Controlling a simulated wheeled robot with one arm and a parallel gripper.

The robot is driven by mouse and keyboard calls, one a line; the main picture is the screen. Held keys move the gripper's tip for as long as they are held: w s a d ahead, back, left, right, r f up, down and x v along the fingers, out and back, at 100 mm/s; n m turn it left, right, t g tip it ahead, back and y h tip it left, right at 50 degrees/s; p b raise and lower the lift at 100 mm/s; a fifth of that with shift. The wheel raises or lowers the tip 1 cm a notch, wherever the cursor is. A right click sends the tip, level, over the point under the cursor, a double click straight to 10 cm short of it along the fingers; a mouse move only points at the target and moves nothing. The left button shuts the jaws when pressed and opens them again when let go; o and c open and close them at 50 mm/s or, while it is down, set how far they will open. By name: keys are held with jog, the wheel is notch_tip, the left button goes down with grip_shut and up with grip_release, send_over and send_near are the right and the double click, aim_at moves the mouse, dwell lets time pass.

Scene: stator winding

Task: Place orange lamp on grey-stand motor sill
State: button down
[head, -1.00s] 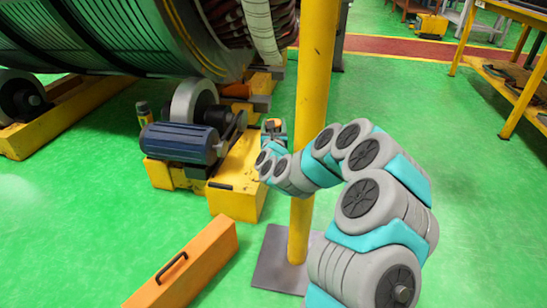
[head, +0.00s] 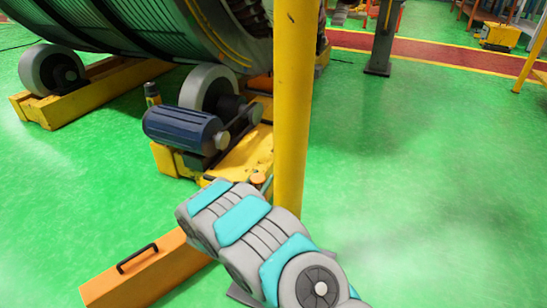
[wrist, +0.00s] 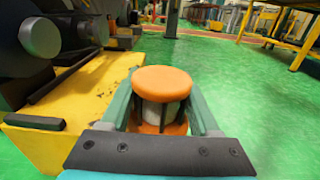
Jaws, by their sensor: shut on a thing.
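The orange lamp (wrist: 165,84), a round orange cap over a pale body with dark ribs and an orange base, is upright between the fingers of my gripper (wrist: 160,98), shut on it. In the head view only a bit of the lamp's orange top (head: 258,180) shows past my arm, by the near end of the yellow motor sill (head: 245,155). A dark blue motor (head: 180,129) sits on the sill. I see no clearly grey stand under it.
A yellow post (head: 294,100) rises close right of my gripper. A large green-ribbed stator (head: 130,35) rests on rollers (head: 207,90) above the sill. A long orange box (head: 150,272) lies on the floor in front. Open green floor lies right of the post.

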jog(key=shift+w+a+f, duration=0.1)
jog(key=shift+a+f, duration=0.05)
jog(key=shift+f, duration=0.1)
jog(key=w+a+f, duration=0.1)
jog(key=w+a, duration=0.6)
jog(key=w, duration=0.6)
jog(key=shift+w+a+f, duration=0.15)
jog(key=shift+w+f, duration=0.05)
jog(key=shift+w, duration=0.05)
notch_tip(320, 180, down, 4)
jog(key=shift+r+b, duration=0.25)
jog(key=shift+b, duration=0.25)
jog(key=shift+r, duration=0.1)
jog(key=shift+c, duration=0.6)
grip_release()
